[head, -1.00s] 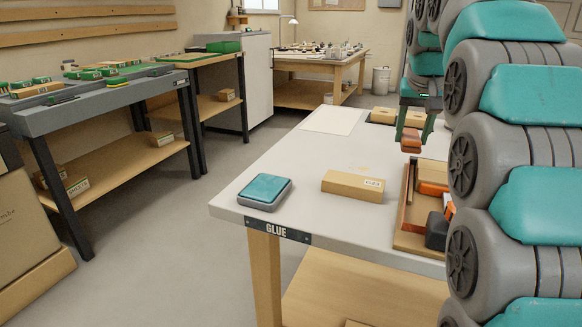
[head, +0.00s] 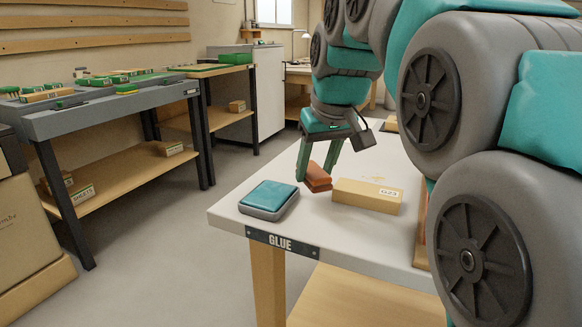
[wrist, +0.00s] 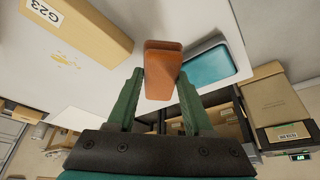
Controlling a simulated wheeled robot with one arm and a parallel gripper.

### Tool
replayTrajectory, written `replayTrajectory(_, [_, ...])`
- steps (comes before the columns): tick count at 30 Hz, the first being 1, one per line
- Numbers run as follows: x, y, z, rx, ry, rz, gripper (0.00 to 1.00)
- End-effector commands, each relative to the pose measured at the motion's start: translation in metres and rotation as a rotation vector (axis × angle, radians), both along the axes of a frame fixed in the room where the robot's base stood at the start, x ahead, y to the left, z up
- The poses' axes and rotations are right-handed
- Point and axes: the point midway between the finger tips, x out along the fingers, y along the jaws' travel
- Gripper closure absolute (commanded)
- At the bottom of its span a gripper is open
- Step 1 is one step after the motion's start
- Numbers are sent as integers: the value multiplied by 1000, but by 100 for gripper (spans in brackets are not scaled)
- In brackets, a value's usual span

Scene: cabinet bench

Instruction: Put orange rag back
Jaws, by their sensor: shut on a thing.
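The orange-brown rag (head: 318,177), a small folded block, is held between the green fingers of my gripper (head: 316,168). In the head view it is over the glue table (head: 235,216), between the teal-topped box and the cardboard box. In the wrist view the rag (wrist: 163,72) sits between the fingertips of my gripper (wrist: 160,82). I cannot tell whether the rag touches the tabletop.
A teal-topped grey box (head: 269,198) sits at the table's front left corner. A cardboard box labelled G23 (head: 367,195) lies just right of the rag. My arm hides much of the table's right side. A grey bench (head: 100,107) stands at the left.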

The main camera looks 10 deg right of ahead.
Motion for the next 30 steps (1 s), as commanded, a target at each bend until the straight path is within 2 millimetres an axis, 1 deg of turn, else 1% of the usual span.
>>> replayTrajectory(1, [12, -1, -1, 0, 3, -1, 93])
replayTrajectory(3, [26, -1, -3, -1, 4, -1, 93])
replayTrajectory(12, [81, -2, -9, 0, 6, -2, 93])
replayTrajectory(18, [114, -3, -12, 0, 6, -1, 93])
replayTrajectory(21, [126, -3, -12, 0, 2, -1, 93])
replayTrajectory(24, [134, -3, -12, 0, 1, -1, 93])
replayTrajectory(30, [136, -3, -16, 0, 3, -1, 93])
